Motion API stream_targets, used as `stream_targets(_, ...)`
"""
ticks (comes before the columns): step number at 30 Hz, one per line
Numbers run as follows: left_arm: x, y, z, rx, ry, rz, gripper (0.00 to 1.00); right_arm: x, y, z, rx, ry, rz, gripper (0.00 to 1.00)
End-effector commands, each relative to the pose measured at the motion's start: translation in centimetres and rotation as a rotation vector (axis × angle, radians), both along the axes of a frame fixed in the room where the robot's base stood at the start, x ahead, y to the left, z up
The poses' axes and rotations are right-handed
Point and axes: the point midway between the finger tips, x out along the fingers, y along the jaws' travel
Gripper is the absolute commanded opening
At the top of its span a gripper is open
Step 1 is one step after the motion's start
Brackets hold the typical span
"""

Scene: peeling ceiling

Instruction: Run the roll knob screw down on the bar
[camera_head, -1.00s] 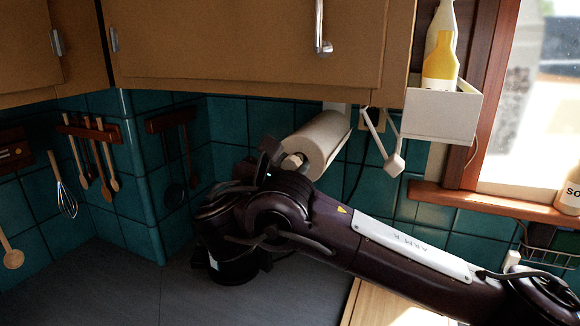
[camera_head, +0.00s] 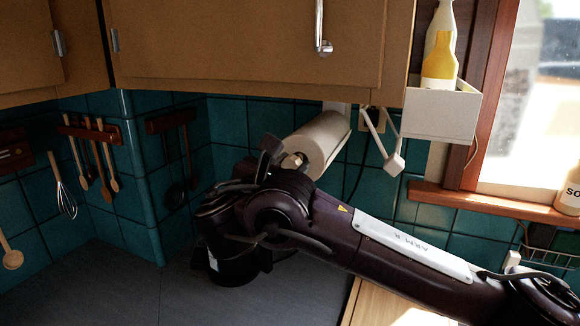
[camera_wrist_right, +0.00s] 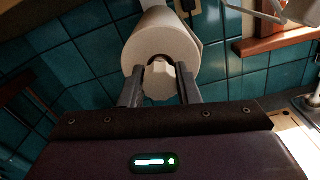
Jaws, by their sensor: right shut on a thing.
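A white paper roll (camera_head: 322,143) hangs sideways on its bar under the wall cupboard. The pale, faceted roll knob screw (camera_head: 293,161) sits at the near end of the roll, partly hidden by my gripper. In the right wrist view the knob (camera_wrist_right: 158,82) is in front of the roll's dark core (camera_wrist_right: 159,61), between my two fingers. My right gripper (camera_head: 279,158) is shut on the knob; it also shows in the right wrist view (camera_wrist_right: 159,90). The bar itself is hidden inside the roll and behind the knob. My left gripper is not in view.
The wooden cupboard (camera_head: 240,45) is close above the roll. A white bracket with a small block (camera_head: 393,164) hangs to the right. A white box (camera_head: 440,116) holds a yellow bottle (camera_head: 440,62). Utensils hang at left; the dark counter (camera_head: 110,290) is clear there.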

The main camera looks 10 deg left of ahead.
Motion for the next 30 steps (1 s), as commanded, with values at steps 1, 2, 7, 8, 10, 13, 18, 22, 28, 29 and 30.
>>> stream_targets(1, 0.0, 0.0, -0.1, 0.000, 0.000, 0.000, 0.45, 0.2, -0.2, -0.2, 0.003, 0.001, -0.004, 0.00)
stream_targets(2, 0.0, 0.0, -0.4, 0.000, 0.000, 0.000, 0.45, 0.2, -0.1, -0.3, 0.010, 0.000, -0.004, 0.00)
stream_targets(7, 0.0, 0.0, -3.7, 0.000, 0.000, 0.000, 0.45, 0.2, -0.2, -1.0, 0.148, -0.028, -0.004, 0.00)
stream_targets(8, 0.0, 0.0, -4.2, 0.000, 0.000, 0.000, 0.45, 0.2, -0.2, -1.0, 0.180, -0.036, -0.004, 0.00)
stream_targets(10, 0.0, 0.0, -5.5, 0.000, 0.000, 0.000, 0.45, 0.2, -0.2, -1.0, 0.255, -0.051, -0.004, 0.00)
stream_targets(13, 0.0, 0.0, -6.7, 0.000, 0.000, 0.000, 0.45, 0.2, -0.2, -0.8, 0.347, -0.069, -0.005, 0.00)
stream_targets(18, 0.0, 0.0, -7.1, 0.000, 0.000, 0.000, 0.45, 0.2, -0.2, -0.2, 0.415, -0.079, -0.005, 0.00)
stream_targets(22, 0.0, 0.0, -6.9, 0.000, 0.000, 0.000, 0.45, 0.2, -0.2, -0.1, 0.415, -0.079, -0.005, 0.00)
stream_targets(28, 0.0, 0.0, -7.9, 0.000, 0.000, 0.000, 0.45, 0.2, -0.2, -0.5, 0.447, -0.085, -0.005, 0.00)
stream_targets(29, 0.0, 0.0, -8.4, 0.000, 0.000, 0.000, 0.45, 0.2, -0.2, -0.7, 0.470, -0.091, -0.005, 0.00)
stream_targets(30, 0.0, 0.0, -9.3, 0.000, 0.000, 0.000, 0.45, 0.2, -0.2, -0.9, 0.509, -0.099, -0.004, 0.00)
